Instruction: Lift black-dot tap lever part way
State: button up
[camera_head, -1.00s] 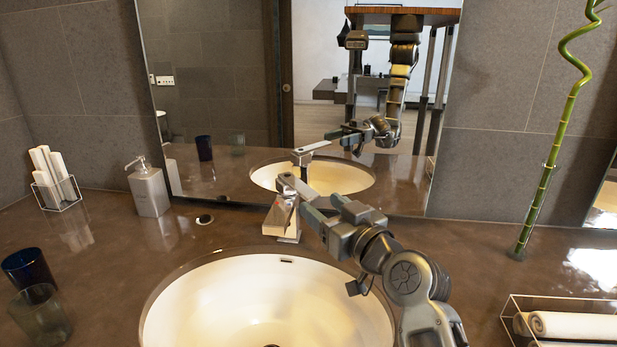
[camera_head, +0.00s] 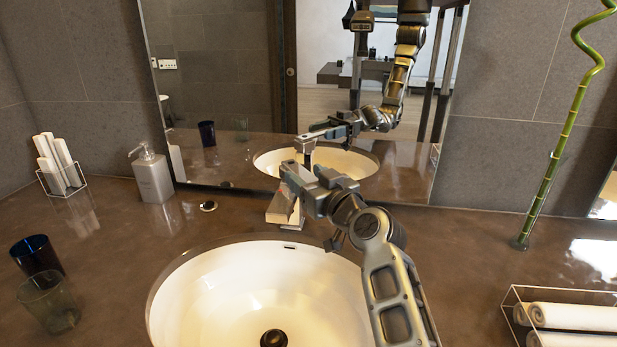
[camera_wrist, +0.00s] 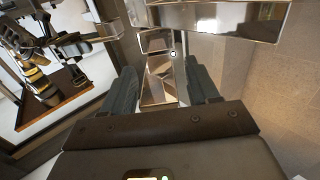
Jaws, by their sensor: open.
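The chrome tap (camera_head: 283,207) stands at the back rim of the basin (camera_head: 200,285). My gripper (camera_head: 302,176) is at the top of the tap and hides most of its lever in the head view. In the wrist view, my gripper (camera_wrist: 158,66) is open, with one finger on each side of a narrow chrome tap part (camera_wrist: 158,80). I cannot tell whether either finger touches the metal. The lever's tilt is hard to judge.
A soap dispenser (camera_head: 152,176) and a rack of rolled towels (camera_head: 60,165) stand at the back left. Two tumblers, blue (camera_head: 36,256) and greenish (camera_head: 48,303), are at the left. A towel tray (camera_head: 570,318) is at the right. The mirror (camera_head: 220,100) rises close behind the tap.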

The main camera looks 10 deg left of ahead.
jog(key=shift+c, duration=0.3)
grip_shut()
jog(key=shift+w+r, duration=0.1)
jog(key=shift+r, duration=0.9)
jog(key=shift+c, duration=1.4)
grip_release()
jog(key=o, duration=0.3)
jog(key=shift+f, duration=0.25)
jog(key=shift+o, duration=0.2)
jog(key=shift+b, duration=0.3)
